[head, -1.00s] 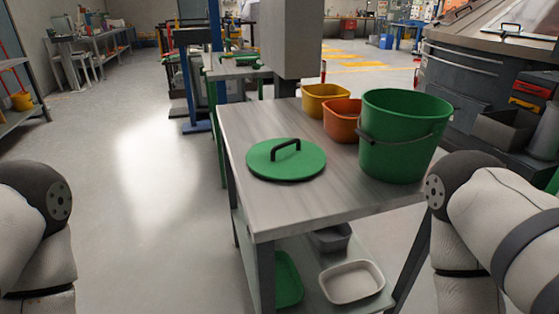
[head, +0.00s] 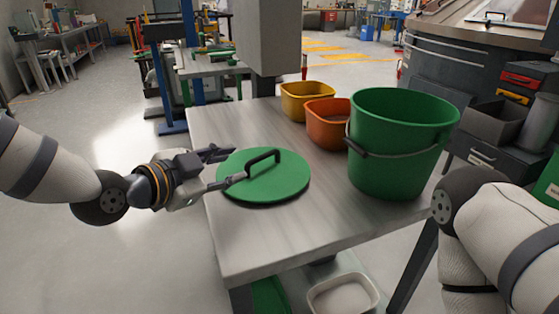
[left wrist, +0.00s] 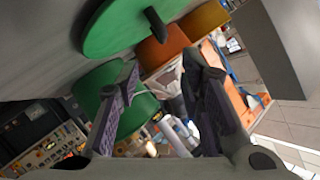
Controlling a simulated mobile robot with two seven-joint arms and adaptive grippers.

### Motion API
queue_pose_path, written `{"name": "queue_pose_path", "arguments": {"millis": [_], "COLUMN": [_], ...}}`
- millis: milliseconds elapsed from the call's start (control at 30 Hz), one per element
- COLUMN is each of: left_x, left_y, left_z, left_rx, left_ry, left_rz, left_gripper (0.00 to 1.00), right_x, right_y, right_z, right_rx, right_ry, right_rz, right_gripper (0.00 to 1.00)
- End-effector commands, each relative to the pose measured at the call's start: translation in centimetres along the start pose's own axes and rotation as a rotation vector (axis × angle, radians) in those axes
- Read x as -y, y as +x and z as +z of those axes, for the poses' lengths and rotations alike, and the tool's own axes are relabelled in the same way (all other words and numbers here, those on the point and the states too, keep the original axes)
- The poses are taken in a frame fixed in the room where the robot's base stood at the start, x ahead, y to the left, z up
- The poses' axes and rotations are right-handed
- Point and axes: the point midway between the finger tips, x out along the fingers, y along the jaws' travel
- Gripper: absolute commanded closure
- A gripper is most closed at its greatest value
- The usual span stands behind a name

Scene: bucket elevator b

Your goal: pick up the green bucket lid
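The green bucket lid (head: 265,183) lies flat on the grey table with its dark arched handle (head: 262,159) on top. In the left wrist view the lid (left wrist: 120,25) is at the upper left, with part of its handle (left wrist: 158,24) showing. My left gripper (head: 234,164) is at the lid's left side, its fingers apart and pointing toward the handle. One finger overlaps the lid's left edge in the head view. In the left wrist view the open fingers (left wrist: 168,85) have nothing gripped between them. My right gripper is out of view; only part of its arm shows.
A green bucket (head: 400,145) with a wire handle stands on the table (head: 270,240), right of the lid. Orange (head: 328,125) and yellow (head: 306,101) containers stand behind it. A grey column (head: 265,40) rises behind the table. The table's front is clear.

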Motion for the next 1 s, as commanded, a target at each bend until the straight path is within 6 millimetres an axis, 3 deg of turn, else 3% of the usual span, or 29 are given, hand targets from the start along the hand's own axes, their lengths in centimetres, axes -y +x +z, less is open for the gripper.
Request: {"name": "queue_pose_path", "arguments": {"millis": [200,600,900,1000], "left_x": [-0.4,0.1,0.4,0.4], "left_y": [4.6,11.2,12.0,12.0], "left_z": [0.6,0.9,0.4,0.4], "left_rx": [0.004,0.004,0.001,0.001], "left_ry": [-0.004,-0.005,-0.002,-0.002], "left_rz": [0.006,0.005,0.001,0.001], "left_gripper": [0.65,0.65,0.65,0.86], "right_x": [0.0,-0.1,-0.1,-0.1], "right_y": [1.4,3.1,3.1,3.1], "right_z": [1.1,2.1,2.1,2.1], "right_rx": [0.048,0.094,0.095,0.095], "right_ry": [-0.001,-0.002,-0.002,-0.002], "right_rz": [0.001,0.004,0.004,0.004], "right_gripper": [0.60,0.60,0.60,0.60]}}
